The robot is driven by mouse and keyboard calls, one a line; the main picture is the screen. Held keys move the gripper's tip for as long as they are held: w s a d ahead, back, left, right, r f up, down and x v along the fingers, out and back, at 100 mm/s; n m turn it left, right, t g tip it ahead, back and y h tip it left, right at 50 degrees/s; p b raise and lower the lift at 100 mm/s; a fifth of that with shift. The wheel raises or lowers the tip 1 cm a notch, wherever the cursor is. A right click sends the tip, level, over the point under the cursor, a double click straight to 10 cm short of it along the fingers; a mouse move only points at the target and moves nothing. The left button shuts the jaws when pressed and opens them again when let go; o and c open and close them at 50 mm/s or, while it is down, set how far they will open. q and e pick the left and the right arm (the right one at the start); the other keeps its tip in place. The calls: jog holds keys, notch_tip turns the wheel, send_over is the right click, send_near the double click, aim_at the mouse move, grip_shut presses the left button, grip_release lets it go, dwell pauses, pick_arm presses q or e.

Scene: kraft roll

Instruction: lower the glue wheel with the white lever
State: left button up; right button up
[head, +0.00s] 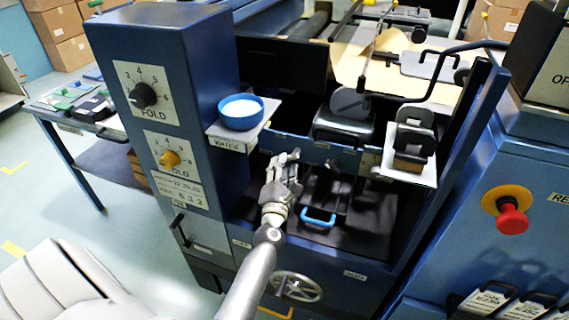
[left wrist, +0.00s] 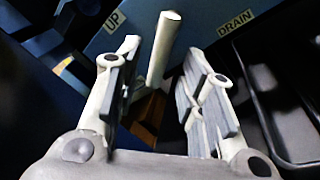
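My left gripper (head: 284,168) reaches into the front of the blue machine. In the left wrist view the gripper (left wrist: 160,95) is open, with a clear gap between its two fingers. The white lever (left wrist: 166,45), a pale round rod, stands in that gap, apart from both finger pads. Its lower end runs down between the fingers toward a brownish part. In the head view I cannot make out the lever; the gripper and arm may cover it. A grey wheel (head: 350,103) sits above the opening; I cannot tell if it is the glue wheel. My right gripper is not seen.
UP (left wrist: 114,22) and DRAIN (left wrist: 235,29) labels are on the blue panel. A dark tray with a blue handle (head: 319,217) lies right of the gripper. A blue water bowl (head: 241,112) stands on a shelf to its upper left. A red button (head: 512,221) is far right.

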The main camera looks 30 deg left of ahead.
pick_arm(q)
jog(key=v, duration=1)
jog(key=shift+w+d, duration=0.1)
